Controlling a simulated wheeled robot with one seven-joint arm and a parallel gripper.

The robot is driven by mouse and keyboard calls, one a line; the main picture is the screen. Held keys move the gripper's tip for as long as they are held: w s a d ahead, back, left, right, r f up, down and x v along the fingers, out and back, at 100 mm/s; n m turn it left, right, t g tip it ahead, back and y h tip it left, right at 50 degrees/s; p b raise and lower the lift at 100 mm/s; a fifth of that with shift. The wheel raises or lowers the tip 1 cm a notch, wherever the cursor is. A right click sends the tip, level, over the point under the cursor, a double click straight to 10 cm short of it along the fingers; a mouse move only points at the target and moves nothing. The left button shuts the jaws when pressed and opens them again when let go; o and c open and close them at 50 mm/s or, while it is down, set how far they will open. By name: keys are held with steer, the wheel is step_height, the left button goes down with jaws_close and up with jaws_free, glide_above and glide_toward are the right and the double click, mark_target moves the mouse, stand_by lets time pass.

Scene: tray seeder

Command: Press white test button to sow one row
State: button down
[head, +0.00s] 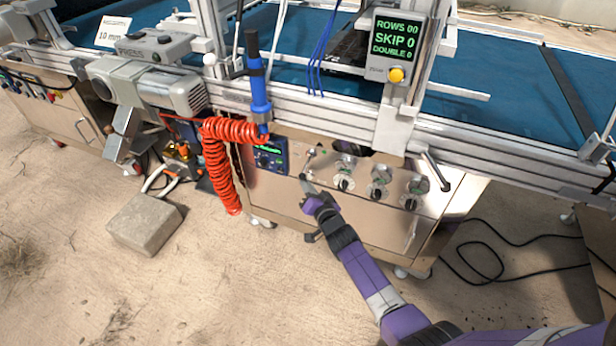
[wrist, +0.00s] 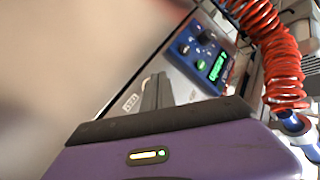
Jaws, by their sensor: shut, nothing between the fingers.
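My gripper (head: 304,179) is shut and empty, with its fingertips close to the left part of the steel control panel (head: 290,184). In the wrist view the thin closed fingers (wrist: 157,92) point at the panel, and a small white label (wrist: 131,103) shows beside them. A small pale control (head: 310,154) sits just above my fingertips in the head view; I cannot tell for sure whether it is the white test button. No contact can be made out. The counter display (head: 397,40) reads ROWS 00, SKIP 0, DOUBLE 0.
A blue controller (head: 270,157) with a green readout is left of my fingertips. A red coiled hose (head: 218,160) hangs further left. Several black knobs (head: 378,190) are to the right. A yellow button (head: 396,74) is under the display. A concrete block (head: 145,222) lies on the floor.

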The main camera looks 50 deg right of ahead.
steer(key=shift+w+d, duration=0.15)
steer(key=shift+d, duration=0.4)
stand_by(0.8)
stand_by(0.3)
steer(key=shift+s+a, duration=0.3)
steer(key=shift+a, duration=0.65)
steer(key=a+b, duration=0.1)
steer(key=b, duration=0.1)
steer(key=s+a+b, duration=0.1)
steer(key=b, duration=0.1)
steer(key=shift+a+f+b, duration=0.2)
steer(key=shift+a+b, duration=0.15)
steer(key=a+b, duration=0.1)
steer(key=b, duration=0.1)
steer(key=a+b, duration=0.1)
steer(key=b, duration=0.2)
steer(key=shift+s+r, duration=0.2)
steer(key=shift+s, duration=0.15)
